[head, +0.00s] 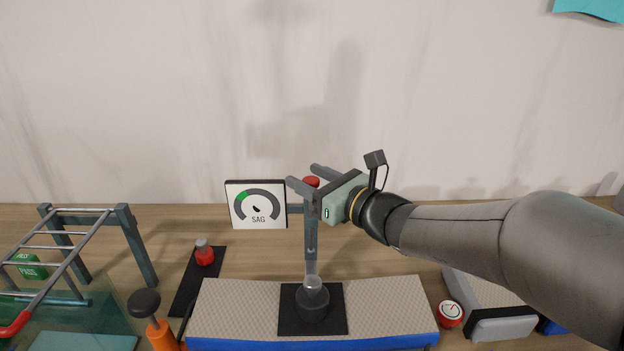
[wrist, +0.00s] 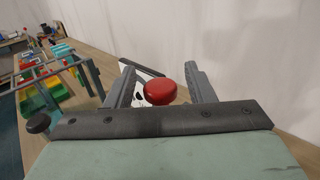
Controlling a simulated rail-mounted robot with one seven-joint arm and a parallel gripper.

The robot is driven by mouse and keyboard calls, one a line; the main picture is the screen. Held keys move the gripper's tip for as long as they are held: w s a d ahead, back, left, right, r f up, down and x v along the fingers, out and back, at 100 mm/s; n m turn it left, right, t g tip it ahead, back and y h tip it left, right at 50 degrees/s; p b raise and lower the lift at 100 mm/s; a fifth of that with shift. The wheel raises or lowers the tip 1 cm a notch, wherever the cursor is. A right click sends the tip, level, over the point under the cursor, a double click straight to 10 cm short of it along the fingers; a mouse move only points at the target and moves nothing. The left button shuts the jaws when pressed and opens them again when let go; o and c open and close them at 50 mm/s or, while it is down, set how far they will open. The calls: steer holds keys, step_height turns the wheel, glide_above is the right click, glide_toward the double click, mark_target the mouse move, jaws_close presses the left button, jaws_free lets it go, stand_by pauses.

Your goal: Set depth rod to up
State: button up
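The depth rod has a red knob (head: 312,181) on top, and a grey upright (head: 311,240) runs down below it. A clear, rounded piece (head: 313,283) shows at its lower end, above a dark round foot. How far the rod is raised is hard to tell. My gripper (head: 309,180) is at the knob's height, with its fingers on either side of it. In the wrist view the red knob (wrist: 160,93) lies between the two spread fingers of my gripper (wrist: 161,82), with a gap visible on each side. My gripper hides part of the upright's top.
A SAG gauge (head: 256,204) stands just left of the upright. Below are a black pad (head: 336,321) and a patterned, blue-edged track (head: 235,308). A metal ladder frame (head: 65,240) and an orange-handled tool (head: 160,336) are left; a red dial (head: 449,313) is right.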

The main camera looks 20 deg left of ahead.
steer(key=b+v, duration=0.2)
steer(key=v, duration=1.5)
steer(key=shift+d+b, duration=0.2)
steer(key=shift+b, duration=0.2)
steer(key=shift+s, duration=0.1)
steer(key=s+d+f+n+g+h, duration=0.2)
steer(key=s+f+n+g+h, duration=0.15)
steer(key=s+f+n, duration=0.35)
steer(key=s+d+f+n+g+h, duration=0.25)
steer(key=f+n+h, duration=0.2)
steer(key=f, duration=0.45)
steer(key=s+d+f+n+h, duration=0.2)
steer(key=d+f+n+h, duration=0.1)
steer(key=d+n, duration=0.3)
steer(key=s+d+f+n+g+h, duration=0.1)
steer(key=s+d+f+n+h, duration=0.1)
steer(key=d+n+h, duration=0.3)
steer(key=shift+s+d+f+n, duration=0.35)
steer(key=shift+d+f, duration=0.3)
steer(key=shift+d, duration=0.55)
